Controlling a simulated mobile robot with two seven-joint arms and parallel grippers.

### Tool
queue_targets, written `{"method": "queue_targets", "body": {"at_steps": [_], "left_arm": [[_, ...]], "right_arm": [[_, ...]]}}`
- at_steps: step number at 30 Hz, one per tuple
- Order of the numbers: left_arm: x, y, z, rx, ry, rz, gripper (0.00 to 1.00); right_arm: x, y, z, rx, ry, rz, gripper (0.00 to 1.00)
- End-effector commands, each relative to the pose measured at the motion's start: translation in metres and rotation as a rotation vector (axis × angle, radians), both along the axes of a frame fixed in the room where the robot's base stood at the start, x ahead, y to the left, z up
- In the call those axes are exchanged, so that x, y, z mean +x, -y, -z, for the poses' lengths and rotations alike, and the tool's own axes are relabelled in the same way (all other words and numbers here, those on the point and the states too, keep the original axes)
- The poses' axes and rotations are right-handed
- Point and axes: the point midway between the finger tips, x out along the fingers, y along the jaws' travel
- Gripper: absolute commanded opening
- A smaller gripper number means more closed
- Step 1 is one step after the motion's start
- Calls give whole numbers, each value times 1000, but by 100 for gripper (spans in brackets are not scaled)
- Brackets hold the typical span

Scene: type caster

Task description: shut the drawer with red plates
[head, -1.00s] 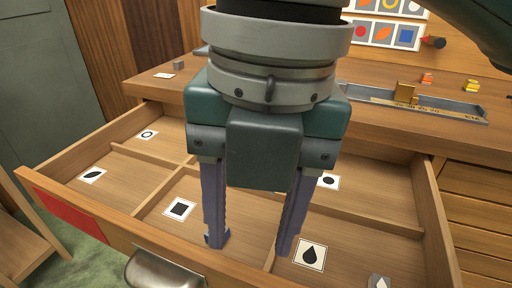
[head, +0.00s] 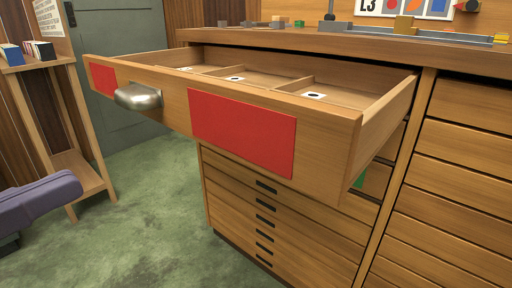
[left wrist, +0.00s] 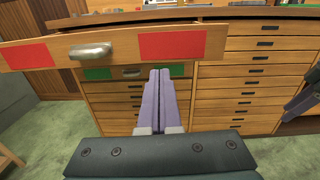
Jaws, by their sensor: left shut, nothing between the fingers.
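The drawer with red plates (head: 330,180) is pulled well out of the cabinet in the head view. Its front has two red plates (head: 242,130) and a metal handle (head: 138,97) between them. The same front shows in the left wrist view (left wrist: 120,40), with its handle (left wrist: 90,50). My left gripper (head: 72,186) shows partly at the left edge of the head view, apart from the drawer. In the left wrist view its fingers (left wrist: 160,72) are shut and empty, tips just below the drawer front. A purple finger, apparently of my right gripper (left wrist: 301,99), shows at the right edge; its opening is unclear.
A closed drawer with green plates (left wrist: 99,73) lies below, above several narrow drawers (head: 265,187). Several cards (head: 235,78) lie inside the open drawer. A wooden stand (head: 75,160) is at the left. Green carpet (head: 150,220) is clear before the cabinet.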

Motion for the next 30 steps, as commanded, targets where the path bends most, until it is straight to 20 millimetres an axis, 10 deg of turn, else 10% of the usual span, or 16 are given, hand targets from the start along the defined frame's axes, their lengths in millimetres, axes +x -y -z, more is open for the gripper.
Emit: {"method": "queue_targets", "body": {"at_steps": [30], "left_arm": [[110,85,4,33,9,25,0]], "right_arm": [[-3,3,-24,-4,-6,17,56]]}}
